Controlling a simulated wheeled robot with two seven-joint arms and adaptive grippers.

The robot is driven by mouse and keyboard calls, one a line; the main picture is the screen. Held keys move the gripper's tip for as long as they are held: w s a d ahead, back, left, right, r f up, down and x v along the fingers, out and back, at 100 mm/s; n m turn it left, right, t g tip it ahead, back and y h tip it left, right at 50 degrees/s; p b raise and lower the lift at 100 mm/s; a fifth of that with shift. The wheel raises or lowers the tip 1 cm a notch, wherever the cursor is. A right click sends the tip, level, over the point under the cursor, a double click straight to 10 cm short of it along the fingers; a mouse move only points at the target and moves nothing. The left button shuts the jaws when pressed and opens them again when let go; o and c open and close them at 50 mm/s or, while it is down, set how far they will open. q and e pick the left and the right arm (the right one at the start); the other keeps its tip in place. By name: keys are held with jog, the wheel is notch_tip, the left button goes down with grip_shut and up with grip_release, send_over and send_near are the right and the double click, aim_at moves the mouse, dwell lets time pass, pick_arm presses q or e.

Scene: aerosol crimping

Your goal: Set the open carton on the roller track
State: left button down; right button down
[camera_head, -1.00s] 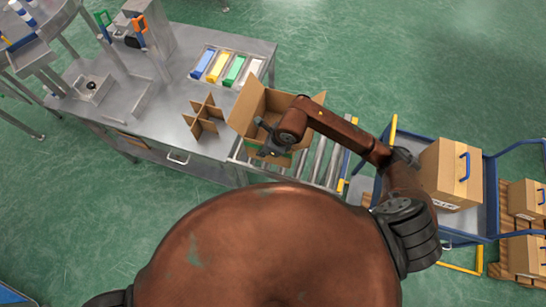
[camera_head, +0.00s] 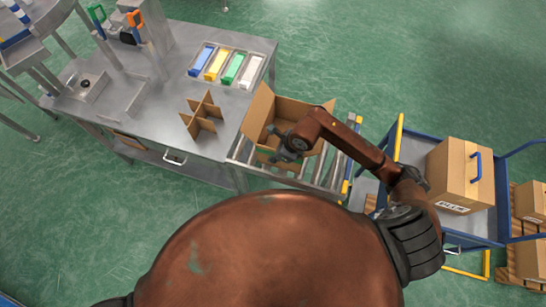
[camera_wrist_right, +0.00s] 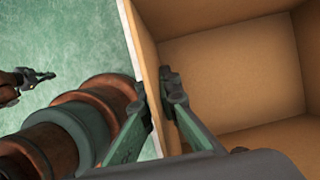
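The open brown carton (camera_head: 262,112) is at the roller track (camera_head: 334,172), flaps up. I cannot tell whether its bottom rests on the rollers. My right gripper (camera_head: 278,152) is at the carton's near side. In the right wrist view my right gripper (camera_wrist_right: 155,92) has one finger outside and one inside the carton wall (camera_wrist_right: 148,45), closed on it. The carton's inside (camera_wrist_right: 235,70) looks empty there. My left gripper (camera_wrist_right: 42,77) shows small at the left of the right wrist view; its finger opening is unclear. It is out of the head view.
A steel table (camera_head: 150,130) left of the track holds a cardboard divider (camera_head: 201,117), several coloured bins (camera_head: 229,68) and a press (camera_head: 135,60). A blue cart (camera_head: 480,222) with a closed carton (camera_head: 455,175) stands right. More boxes (camera_head: 530,200) lie beyond it.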

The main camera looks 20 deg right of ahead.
jog(key=c, duration=2.2)
grip_release()
jog(key=shift+f, duration=0.1)
jog(key=shift+o, duration=0.2)
jog(key=shift+r, duration=0.2)
jog(key=v, duration=1.2)
